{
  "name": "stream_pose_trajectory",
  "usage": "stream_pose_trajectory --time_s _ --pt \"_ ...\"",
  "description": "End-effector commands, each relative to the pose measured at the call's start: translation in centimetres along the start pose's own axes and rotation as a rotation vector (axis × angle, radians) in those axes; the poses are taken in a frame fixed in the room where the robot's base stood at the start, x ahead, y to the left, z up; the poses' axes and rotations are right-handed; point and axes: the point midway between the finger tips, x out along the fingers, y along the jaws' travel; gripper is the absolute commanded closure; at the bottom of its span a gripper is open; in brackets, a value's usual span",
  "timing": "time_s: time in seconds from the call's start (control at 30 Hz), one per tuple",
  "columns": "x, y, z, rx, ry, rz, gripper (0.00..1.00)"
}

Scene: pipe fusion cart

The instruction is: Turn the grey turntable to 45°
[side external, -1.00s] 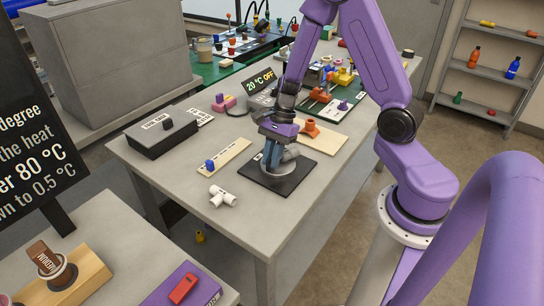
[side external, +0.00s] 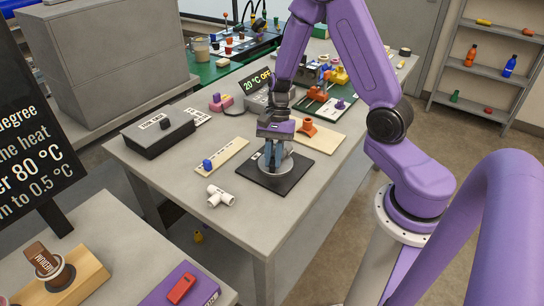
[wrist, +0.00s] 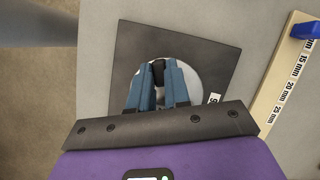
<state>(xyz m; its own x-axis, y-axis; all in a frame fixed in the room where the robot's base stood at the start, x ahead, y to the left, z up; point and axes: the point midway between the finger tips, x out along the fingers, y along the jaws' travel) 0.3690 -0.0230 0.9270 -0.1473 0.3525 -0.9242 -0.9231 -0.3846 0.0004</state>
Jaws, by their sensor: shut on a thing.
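The grey turntable (side external: 279,179) is a round disc on a square black plate (side external: 302,165) on the bench. It also shows in the wrist view (wrist: 211,88), partly hidden under my fingers. My gripper (side external: 271,160) points down over the turntable, with its blue fingers closed around a part standing on it. In the wrist view my gripper (wrist: 159,70) has a dark piece between its fingers. Most of the held part is hidden. A white label with dark marks shows at the turntable's edge in the wrist view, but the angle cannot be read.
A pale size strip (side external: 232,160) with a blue piece lies left of the plate. A white tee fitting (side external: 220,196) is in front. An orange fitting (side external: 307,128) on a pale board stands behind. A black box (side external: 158,136) and a 20 °C display (side external: 257,80) are further back.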

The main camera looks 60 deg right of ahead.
Motion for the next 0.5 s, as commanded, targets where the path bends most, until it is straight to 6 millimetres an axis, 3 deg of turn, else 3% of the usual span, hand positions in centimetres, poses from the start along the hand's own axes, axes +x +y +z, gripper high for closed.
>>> stream_pose_trajectory --time_s 0.5 --pt "-0.09 0.70 0.02 -0.230 -0.004 0.095 1.00"
